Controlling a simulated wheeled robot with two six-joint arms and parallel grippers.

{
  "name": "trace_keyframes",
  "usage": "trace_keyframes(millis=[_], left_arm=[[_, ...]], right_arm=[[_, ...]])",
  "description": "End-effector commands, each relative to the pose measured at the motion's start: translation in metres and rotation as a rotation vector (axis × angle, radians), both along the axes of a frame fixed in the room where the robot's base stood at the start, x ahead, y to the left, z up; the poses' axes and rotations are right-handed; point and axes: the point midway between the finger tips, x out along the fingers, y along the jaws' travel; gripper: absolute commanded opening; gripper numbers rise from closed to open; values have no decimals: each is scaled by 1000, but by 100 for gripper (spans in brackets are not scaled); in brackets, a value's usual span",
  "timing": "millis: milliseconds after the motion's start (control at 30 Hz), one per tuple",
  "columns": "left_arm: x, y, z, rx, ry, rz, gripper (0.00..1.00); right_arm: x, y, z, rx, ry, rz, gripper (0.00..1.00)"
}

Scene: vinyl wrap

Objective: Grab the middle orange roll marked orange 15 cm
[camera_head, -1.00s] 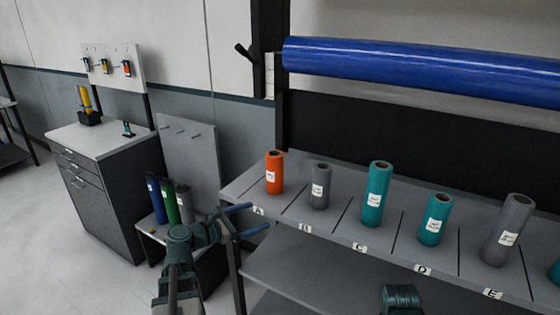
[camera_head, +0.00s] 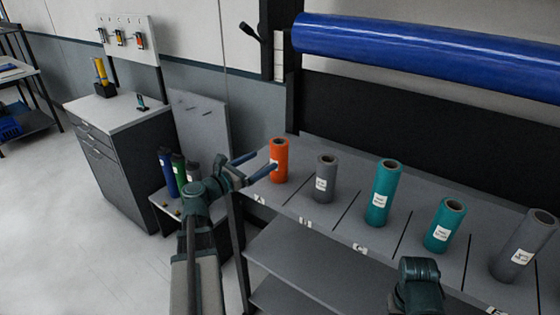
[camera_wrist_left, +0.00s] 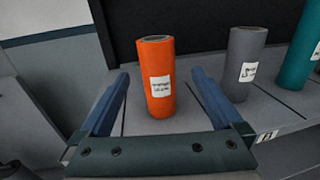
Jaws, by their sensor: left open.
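The orange roll (camera_head: 279,161) stands upright in the leftmost slot of the grey shelf, with a white label on its side. In the left wrist view the orange roll (camera_wrist_left: 156,78) stands ahead, between the lines of my two blue fingers. My left gripper (camera_head: 247,169) is open and empty, just left of and in front of the roll; in the left wrist view its fingertips (camera_wrist_left: 160,76) frame the roll. The label's print is too small to read surely. My right arm shows only in part at the bottom, and its fingers cannot be seen.
A grey roll (camera_head: 326,178) stands right of the orange one, then a tall teal roll (camera_head: 383,193), a shorter teal roll (camera_head: 444,225) and another grey roll (camera_head: 524,246). The shelf (camera_head: 300,207) has a front edge with letter tags. A big blue roll (camera_head: 430,52) hangs above.

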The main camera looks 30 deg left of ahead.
Motion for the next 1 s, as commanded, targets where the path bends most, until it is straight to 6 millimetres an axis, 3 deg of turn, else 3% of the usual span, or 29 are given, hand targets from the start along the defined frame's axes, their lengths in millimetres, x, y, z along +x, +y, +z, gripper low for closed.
trace_keyframes(millis=[33,200,633,1000], left_arm=[[12,-2,0,0,0,-3,100],[35,-7,0,1,0,-2,100],[49,-10,-1,1,0,-1,100],[95,-17,-3,1,0,-1,100]], right_arm=[[0,0,0,0,0,0,50],[0,0,0,0,0,0,50],[0,0,-1,0,0,0,50],[0,0,-2,0,0,0,50]])
